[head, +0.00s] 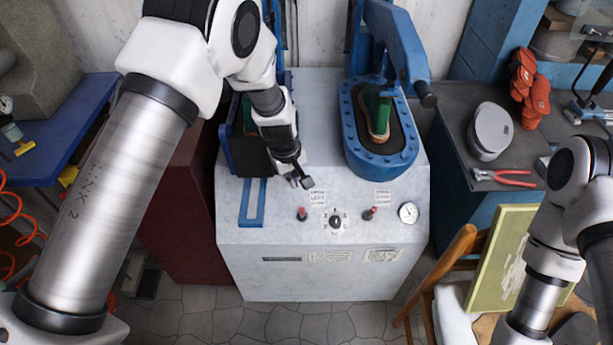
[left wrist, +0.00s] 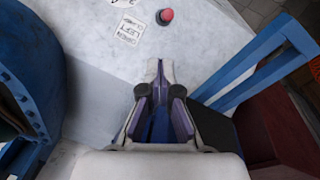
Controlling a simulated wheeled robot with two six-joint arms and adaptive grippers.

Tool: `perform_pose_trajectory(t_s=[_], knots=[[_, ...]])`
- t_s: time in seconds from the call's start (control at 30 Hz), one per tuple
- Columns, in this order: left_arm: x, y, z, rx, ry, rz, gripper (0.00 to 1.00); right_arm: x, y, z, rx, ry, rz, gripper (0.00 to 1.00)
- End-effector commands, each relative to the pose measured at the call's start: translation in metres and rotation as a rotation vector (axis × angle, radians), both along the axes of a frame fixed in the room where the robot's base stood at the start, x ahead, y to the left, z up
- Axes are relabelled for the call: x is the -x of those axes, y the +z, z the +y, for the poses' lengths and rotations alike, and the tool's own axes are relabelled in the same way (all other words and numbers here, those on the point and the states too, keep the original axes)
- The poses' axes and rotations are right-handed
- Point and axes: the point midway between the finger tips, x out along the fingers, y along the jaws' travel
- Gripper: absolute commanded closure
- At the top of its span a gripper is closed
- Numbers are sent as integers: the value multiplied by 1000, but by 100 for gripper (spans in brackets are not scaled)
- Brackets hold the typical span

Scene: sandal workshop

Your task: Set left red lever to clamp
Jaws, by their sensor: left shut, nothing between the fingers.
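The left red lever (head: 302,214) is a small red knob on the sloping front panel of the white machine (head: 320,270), below a label reading "LEFT". It also shows in the left wrist view (left wrist: 165,16), close to the label (left wrist: 128,28). The exact setting of the lever is too small to tell. My left gripper (head: 300,182) is shut and empty, above the panel and a little short of the lever, apart from it. In the left wrist view the fingers (left wrist: 160,72) point towards the lever. My right gripper is out of view.
A second red lever (head: 369,213), a black dial (head: 336,221) and a gauge (head: 408,212) sit to the right on the panel. A blue clamp frame (head: 385,165) holds a green sandal form (head: 377,112). A blue bracket (head: 252,215) stands at the panel's left.

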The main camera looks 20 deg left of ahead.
Motion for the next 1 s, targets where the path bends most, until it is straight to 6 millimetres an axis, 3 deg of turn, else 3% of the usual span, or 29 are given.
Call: perform_pose_trajectory(t_s=[0.43, 0.8, 1.0], knots=[[-1, -6, 0, -1, -1, 1, 100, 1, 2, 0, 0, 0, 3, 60], [-10, -73, -5, -1, -1, 2, 100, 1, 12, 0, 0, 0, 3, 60], [-15, -96, -6, -2, -1, 0, 100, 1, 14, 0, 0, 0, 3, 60]])
